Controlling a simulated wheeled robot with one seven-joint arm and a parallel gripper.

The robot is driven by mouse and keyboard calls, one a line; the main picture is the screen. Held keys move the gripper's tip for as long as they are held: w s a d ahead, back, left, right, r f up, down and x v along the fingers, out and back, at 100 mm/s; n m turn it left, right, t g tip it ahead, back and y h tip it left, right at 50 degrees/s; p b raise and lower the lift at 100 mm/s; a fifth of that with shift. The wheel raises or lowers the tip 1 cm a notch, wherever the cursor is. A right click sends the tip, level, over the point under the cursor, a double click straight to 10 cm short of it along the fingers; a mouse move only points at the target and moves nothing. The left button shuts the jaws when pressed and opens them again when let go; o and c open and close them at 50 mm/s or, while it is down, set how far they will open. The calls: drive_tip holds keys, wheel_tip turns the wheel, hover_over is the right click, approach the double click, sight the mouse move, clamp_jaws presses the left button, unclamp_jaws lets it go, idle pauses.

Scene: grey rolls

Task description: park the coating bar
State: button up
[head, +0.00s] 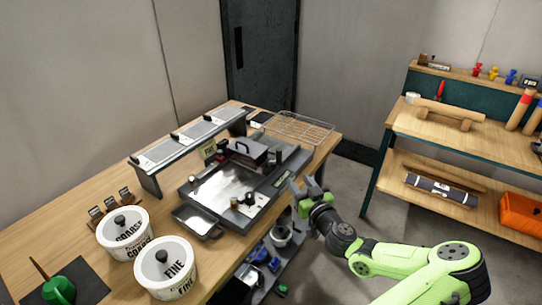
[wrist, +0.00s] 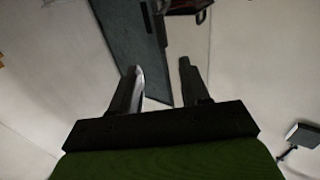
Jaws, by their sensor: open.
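A dark coating machine (head: 284,183) with a shiny flat plate (head: 224,184) stands on the wooden bench in the head view. A dark block with a handle (head: 247,149) sits at its back. Small round knobs stand along the plate's near and left sides. I cannot tell for sure which part is the coating bar. My gripper (head: 304,184) is open and empty, past the bench's right edge and apart from the machine. The wrist view shows its two fingers (wrist: 160,86) spread with nothing between them.
White tubs marked COARSE (head: 124,236) and FINE (head: 166,270) stand at the bench front, near a shallow metal tray (head: 197,222). A raised shelf (head: 190,141) runs behind the machine. A wire rack (head: 300,127) lies at the back right. Wooden shelving (head: 462,132) stands across open floor.

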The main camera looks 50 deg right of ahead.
sight(280, 157)
drive_tip(key=p+x, duration=0.1)
drive_tip(key=x, duration=1.4)
drive_tip(key=shift+w+f, duration=0.1)
drive_tip(key=shift+w, duration=0.15)
clamp_jaws()
